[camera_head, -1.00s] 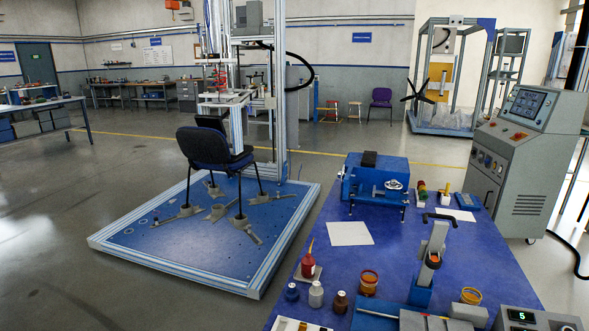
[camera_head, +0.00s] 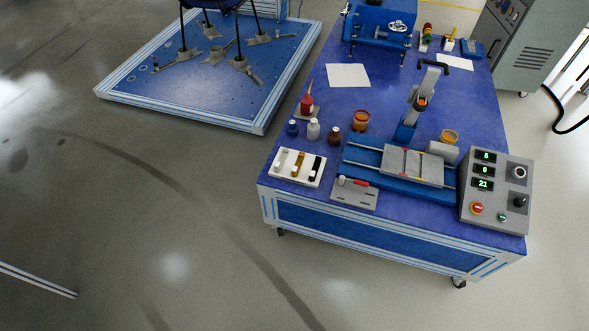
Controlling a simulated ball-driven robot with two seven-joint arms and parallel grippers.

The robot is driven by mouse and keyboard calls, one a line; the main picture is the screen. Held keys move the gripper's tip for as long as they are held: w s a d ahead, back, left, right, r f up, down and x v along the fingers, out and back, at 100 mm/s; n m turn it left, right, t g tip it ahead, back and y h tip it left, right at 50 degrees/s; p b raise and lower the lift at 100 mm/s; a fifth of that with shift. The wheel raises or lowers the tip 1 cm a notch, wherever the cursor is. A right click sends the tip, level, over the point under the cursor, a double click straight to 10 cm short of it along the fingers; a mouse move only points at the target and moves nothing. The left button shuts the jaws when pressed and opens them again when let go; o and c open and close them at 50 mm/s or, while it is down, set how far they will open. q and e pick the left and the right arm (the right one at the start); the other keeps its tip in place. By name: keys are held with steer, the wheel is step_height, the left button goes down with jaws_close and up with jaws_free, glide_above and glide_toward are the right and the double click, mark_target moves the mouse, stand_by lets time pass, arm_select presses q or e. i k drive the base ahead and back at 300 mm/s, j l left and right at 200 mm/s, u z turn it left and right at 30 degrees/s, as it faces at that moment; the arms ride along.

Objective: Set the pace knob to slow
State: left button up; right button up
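A grey control box (camera_head: 496,193) stands at the front right corner of the blue workbench (camera_head: 350,105). Its sloped face carries green displays (camera_head: 484,170) that appear to read 5, 0 and 21. An upper round knob (camera_head: 519,172) and a lower black knob (camera_head: 520,202) sit on its right side. A red button (camera_head: 477,208) and a small green button (camera_head: 502,217) sit at its lower edge. Labels are too small to read, so I cannot tell which knob is the pace knob or its setting. Neither of my grippers is in view.
Left of the box is a blue rig with a grey sliding plate (camera_head: 412,166) and an upright arm (camera_head: 424,98). A white tray (camera_head: 297,167), small bottles (camera_head: 313,130) and orange-rimmed jars (camera_head: 361,121) stand further left. A chair test platform (camera_head: 205,70) is behind left. The floor in front is clear.

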mark_target(518, 202)
steer(key=z, duration=1.6)
steer(key=i+l, duration=0.25)
steer(key=i+l+u, duration=0.15)
steer(key=l, duration=0.35)
steer(key=i, duration=0.05)
